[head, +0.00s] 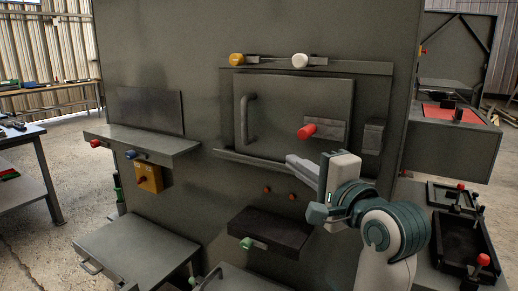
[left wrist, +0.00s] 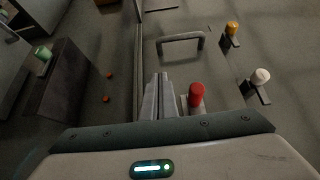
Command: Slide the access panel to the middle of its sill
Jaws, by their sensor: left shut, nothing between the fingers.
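The access panel (head: 290,100) is a grey upright plate with a bar handle (head: 248,119) at its left and a red knob (head: 307,131) on a plate at its lower right. It stands between an upper rail (head: 350,67) and a lower sill (head: 250,160), somewhat left of the upper rail's middle. My left gripper (head: 292,159) is shut and empty, in front of the sill's right part, below the red knob. In the left wrist view its fingers (left wrist: 159,80) lie beside the red knob (left wrist: 196,95), with the handle (left wrist: 180,38) beyond. Contact cannot be told. My right gripper is out of view.
Yellow (head: 237,59) and white (head: 300,60) knobs sit on the upper rail. A small plate (head: 373,137) is right of the panel. A dark box with a green knob (head: 270,230) juts out below. A shelf (head: 140,143) juts out at left.

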